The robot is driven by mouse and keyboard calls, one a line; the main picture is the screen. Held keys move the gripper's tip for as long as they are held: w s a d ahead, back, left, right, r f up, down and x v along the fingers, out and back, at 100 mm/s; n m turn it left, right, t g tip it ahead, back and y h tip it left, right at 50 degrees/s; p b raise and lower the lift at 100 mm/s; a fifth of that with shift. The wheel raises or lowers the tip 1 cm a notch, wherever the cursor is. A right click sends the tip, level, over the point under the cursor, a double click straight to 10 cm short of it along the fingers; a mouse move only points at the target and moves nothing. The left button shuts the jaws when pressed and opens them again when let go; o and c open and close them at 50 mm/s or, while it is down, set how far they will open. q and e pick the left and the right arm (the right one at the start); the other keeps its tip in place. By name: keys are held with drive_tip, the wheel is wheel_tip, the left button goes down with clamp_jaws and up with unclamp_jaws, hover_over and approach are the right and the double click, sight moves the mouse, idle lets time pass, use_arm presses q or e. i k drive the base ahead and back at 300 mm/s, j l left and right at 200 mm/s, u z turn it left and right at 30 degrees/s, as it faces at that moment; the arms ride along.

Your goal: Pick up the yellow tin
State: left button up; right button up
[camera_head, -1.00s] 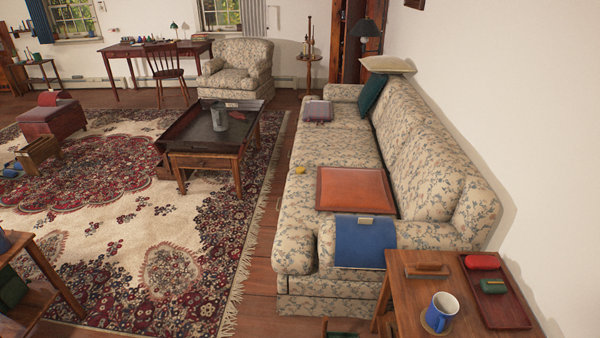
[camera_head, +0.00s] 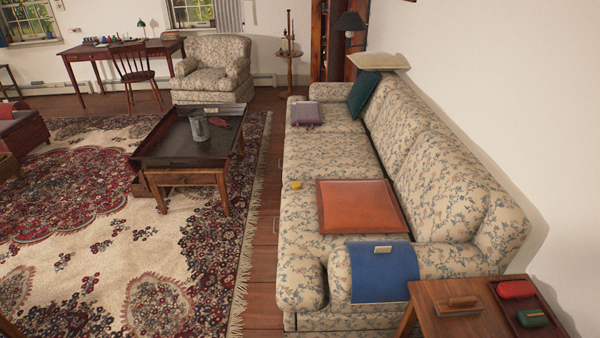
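A small yellow object (camera_head: 296,185) lies on the seat of the floral sofa (camera_head: 335,160), near its front edge and left of an orange-brown board (camera_head: 360,206). It is too small to tell for certain that it is the tin. Neither of my grippers shows in the head view.
A low dark table (camera_head: 170,148) with a grey metal jug (camera_head: 199,126) stands on the patterned rug, left of the sofa. A strip of wooden floor (camera_head: 262,250) lies between rug and sofa. A wooden side table (camera_head: 455,318) stands at the front right. A blue cloth (camera_head: 382,272) covers the sofa's near arm.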

sight(295, 185)
drive_tip(key=i+j+z, duration=0.1)
drive_tip(key=i+j, duration=0.25)
drive_tip(key=i+j+z, duration=0.1)
drive_tip(key=i+j, duration=0.25)
drive_tip(key=i+j+z, duration=0.1)
drive_tip(key=i+j, duration=0.25)
drive_tip(key=i+j+z, duration=0.1)
drive_tip(key=i+j, duration=0.2)
drive_tip(key=j, duration=0.25)
drive_tip(key=i+j+z, duration=0.1)
drive_tip(key=i+j, duration=0.2)
drive_tip(key=j, duration=0.15)
drive_tip(key=i+j+z, duration=0.1)
drive_tip(key=i+j, duration=0.2)
drive_tip(key=j, duration=0.2)
